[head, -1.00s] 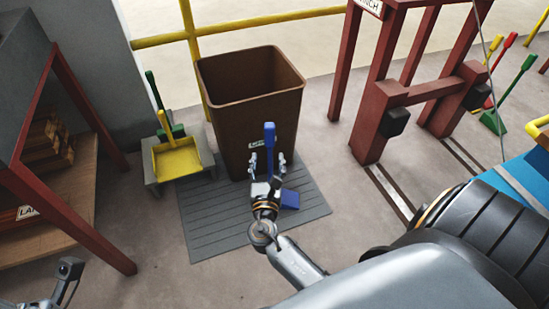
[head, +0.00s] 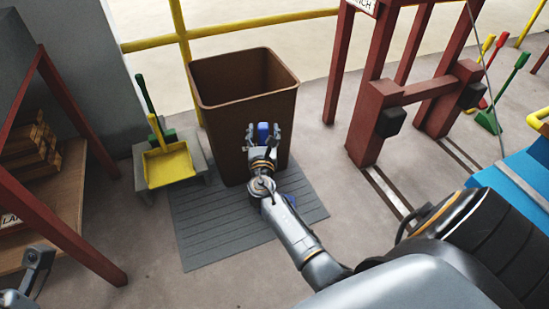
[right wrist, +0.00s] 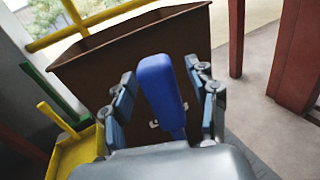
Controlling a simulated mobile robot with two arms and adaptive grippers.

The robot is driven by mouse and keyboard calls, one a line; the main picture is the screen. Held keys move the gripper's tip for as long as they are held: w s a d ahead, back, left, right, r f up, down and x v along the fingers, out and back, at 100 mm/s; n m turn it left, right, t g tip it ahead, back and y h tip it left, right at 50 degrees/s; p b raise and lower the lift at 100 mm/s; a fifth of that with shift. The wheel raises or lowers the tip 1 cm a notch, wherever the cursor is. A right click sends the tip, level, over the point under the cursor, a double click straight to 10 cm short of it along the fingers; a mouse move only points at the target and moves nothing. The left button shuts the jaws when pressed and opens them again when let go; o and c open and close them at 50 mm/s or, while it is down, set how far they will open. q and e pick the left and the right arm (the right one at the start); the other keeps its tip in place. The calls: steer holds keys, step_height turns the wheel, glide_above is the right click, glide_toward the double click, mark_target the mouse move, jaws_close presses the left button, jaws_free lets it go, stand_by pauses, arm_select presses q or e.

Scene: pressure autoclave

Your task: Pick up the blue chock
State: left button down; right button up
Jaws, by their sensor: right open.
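The blue chock's upright handle (head: 263,133) stands in front of the brown bin. A bit of its blue base (head: 290,199) shows beside my right forearm on the grey mat; the rest is hidden behind my arm. My right gripper (head: 263,129) is open with a finger on either side of the handle. In the right wrist view the handle (right wrist: 162,88) stands between the spread fingers of the gripper (right wrist: 162,82), with a gap visible on both sides. Part of my left gripper (head: 37,259) shows at the lower left edge, its jaws unclear.
The brown bin (head: 240,88) stands close behind the handle on the slatted grey mat (head: 215,232). A yellow dustpan (head: 168,162) rests on a grey stand at left. A red frame (head: 368,140) stands at right, a wooden-shelved rack (head: 62,205) at far left.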

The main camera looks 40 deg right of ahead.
jaws_close()
steer(key=shift+r, duration=0.2)
stand_by(0.3)
